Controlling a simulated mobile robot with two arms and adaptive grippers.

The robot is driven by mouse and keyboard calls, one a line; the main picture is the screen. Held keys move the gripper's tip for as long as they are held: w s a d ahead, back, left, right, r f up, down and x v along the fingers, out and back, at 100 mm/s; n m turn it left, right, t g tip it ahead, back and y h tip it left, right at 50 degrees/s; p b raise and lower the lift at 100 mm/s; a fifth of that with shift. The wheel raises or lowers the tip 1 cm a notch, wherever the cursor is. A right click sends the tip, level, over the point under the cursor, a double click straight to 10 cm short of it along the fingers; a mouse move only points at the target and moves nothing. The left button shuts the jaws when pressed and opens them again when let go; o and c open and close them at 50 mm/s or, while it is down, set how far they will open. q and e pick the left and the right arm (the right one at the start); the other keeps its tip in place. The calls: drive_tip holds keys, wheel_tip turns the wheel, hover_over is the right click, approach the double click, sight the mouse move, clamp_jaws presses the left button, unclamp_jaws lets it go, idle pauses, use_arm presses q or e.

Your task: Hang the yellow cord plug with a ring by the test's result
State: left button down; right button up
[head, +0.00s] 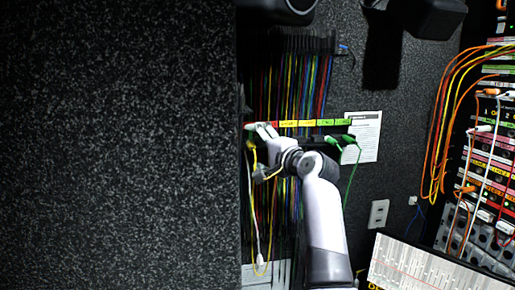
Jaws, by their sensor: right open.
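My right gripper (259,138) reaches up and left in front of the hanging cords and is open, close to the left end of a rack bar. A yellow cord (253,160) hangs at that left end, beside the gripper. A small grey piece (260,174) with yellow cord by it shows just below the gripper; whether it carries a ring is too small to tell. The bar bears a label strip (307,123) with red, yellow and green parts. Green plugs (333,142) sit at its right end. My left gripper is not in view.
Many coloured cords (298,80) hang from an upper rack behind the bar. A paper sheet (366,135) is on the wall at right. A patch panel (490,150) with orange cords stands far right. A dark speckled panel (120,145) fills the left.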

drive_tip(key=shift+s, duration=0.25)
idle(0.4)
drive_tip(key=shift+s+d, duration=0.25)
drive_tip(key=shift+s, duration=0.85)
drive_tip(key=shift+s, duration=0.2)
